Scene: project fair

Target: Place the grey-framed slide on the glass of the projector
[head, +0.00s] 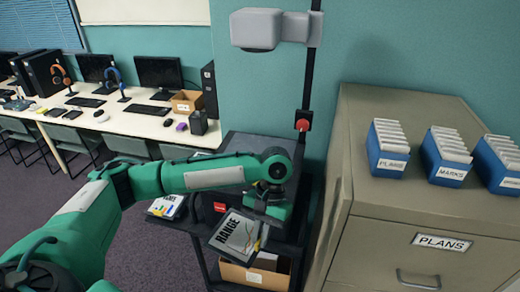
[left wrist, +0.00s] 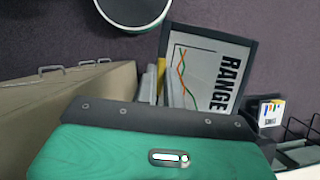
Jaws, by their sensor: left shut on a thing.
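My left gripper (head: 262,226) is shut on the edge of the grey-framed slide (head: 236,236), which reads RANGE. The slide is tilted, in front of the projector's dark body (head: 217,172). In the left wrist view the fingers (left wrist: 163,82) grip the slide (left wrist: 208,66) at one edge; it has a dark grey frame and coloured curves. The projector's grey head (head: 257,28) stands above on a dark post. My left arm covers much of the projector, and its glass is mostly hidden. My right gripper is not in view.
Another slide (head: 167,206) lies at the cart's left side. A cardboard box (head: 254,275) sits low on the cart. A beige cabinet (head: 424,215) with blue card boxes (head: 386,162) stands close on the right. A desk with computers (head: 130,118) is behind left.

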